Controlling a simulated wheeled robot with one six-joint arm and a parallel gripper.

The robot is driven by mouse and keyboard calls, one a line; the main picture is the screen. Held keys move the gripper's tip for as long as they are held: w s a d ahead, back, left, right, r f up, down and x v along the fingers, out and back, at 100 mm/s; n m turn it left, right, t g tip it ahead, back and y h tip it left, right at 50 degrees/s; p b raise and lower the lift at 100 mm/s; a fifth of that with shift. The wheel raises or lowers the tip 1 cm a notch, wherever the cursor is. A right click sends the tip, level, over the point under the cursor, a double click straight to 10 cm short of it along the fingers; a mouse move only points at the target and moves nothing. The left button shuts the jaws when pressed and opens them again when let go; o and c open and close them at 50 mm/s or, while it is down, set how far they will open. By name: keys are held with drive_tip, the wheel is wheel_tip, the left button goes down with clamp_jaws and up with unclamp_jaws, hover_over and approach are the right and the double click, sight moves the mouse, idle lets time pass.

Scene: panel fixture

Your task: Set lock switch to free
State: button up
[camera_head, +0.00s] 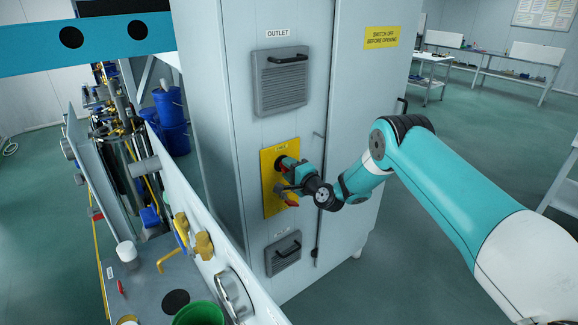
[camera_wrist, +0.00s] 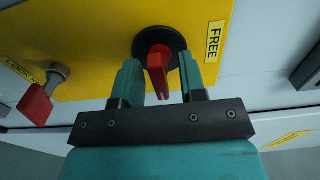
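The lock switch (camera_wrist: 158,62) is a red knob on a black round base, set in a yellow panel (camera_wrist: 95,35). A FREE label (camera_wrist: 214,41) is to its right in the wrist view. A label starting with LOCK (camera_wrist: 19,72) is at the far left, partly hidden by a lever. My gripper (camera_wrist: 160,78) is open, with one teal finger on each side of the red knob and a visible gap to each finger. In the head view my gripper (camera_head: 288,175) is at the yellow panel (camera_head: 271,206) and hides most of the switch.
A grey lever with a red end (camera_wrist: 37,103) sticks out left of the switch; its red end shows below my gripper in the head view (camera_head: 291,202). Vented covers with handles are above (camera_head: 281,82) and below (camera_head: 283,255) the panel. A pipe-and-valve bench (camera_head: 165,285) stands left.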

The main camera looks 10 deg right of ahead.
clamp_jaws()
